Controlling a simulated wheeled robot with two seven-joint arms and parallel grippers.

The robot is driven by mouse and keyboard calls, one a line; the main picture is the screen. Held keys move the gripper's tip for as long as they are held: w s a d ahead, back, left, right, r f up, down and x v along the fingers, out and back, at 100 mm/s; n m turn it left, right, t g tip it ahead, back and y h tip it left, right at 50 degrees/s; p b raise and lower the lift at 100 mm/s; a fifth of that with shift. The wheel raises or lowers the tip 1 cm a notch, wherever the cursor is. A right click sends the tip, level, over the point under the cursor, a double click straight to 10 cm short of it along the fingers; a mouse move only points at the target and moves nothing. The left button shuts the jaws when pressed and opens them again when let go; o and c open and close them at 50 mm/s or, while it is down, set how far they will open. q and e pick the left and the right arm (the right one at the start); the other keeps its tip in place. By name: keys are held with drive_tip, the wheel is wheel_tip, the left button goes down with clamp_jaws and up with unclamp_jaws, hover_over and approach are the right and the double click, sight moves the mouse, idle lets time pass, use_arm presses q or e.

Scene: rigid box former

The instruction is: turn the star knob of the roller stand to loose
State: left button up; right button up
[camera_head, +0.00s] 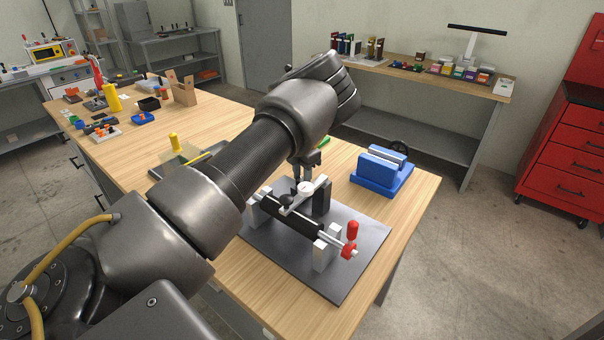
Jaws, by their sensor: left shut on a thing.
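The roller stand (291,218) has a dark roller on pale end posts and stands on a grey plate (262,248) near the table's front right. A red crank with an upright red handle (353,229) is at its right end. A round white dial (305,187) on a pale bar sits above the roller. My left gripper (303,182) points down behind the dial, shut on a small part at the top of the stand. The fingertips and dial hide that part, and I cannot make out the star knob's shape. My right gripper is not in view.
A blue block-shaped fixture (382,171) stands right of the gripper. My left arm crosses the table and hides its middle. Small tools, a yellow cylinder (112,97) and a cardboard box (182,88) crowd the far left.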

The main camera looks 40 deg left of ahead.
use_arm(q)
drive_tip(key=n, duration=0.5)
drive_tip(key=shift+a+p, duration=0.1)
drive_tip(key=shift+p, duration=0.2)
drive_tip(key=shift+n, duration=1.3)
drive_tip(key=o, duration=0.9)
drive_tip(key=shift+o, duration=0.3)
drive_tip(key=shift+r, duration=0.1)
